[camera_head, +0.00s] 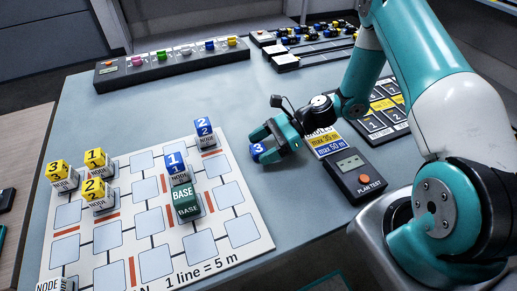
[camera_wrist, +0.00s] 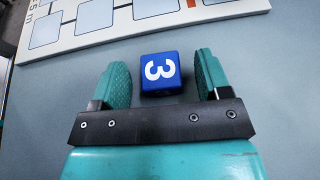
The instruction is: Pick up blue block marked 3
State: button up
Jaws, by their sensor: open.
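The blue block marked 3 (camera_wrist: 160,72) lies on the blue-grey table between the two teal fingers of my gripper (camera_wrist: 163,78) in the wrist view. The fingers are open, with a gap on each side of the block. In the head view the blue block (camera_head: 257,150) shows at the tip of my gripper (camera_head: 268,145), right of the white board, partly covered by a finger. A white 3 faces up in the wrist view.
A white grid board (camera_head: 225,220) at left carries yellow blocks (camera_head: 95,158), blue blocks 1 (camera_head: 174,162) and 2 (camera_head: 204,127), and a green BASE block (camera_head: 185,196). A plan test box (camera_head: 357,174) stands right of my gripper. A dark rack (camera_head: 160,66) stands behind.

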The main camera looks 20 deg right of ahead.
jog(key=shift+a, duration=0.2)
jog(key=c, duration=1)
jog(key=shift+r, duration=0.1)
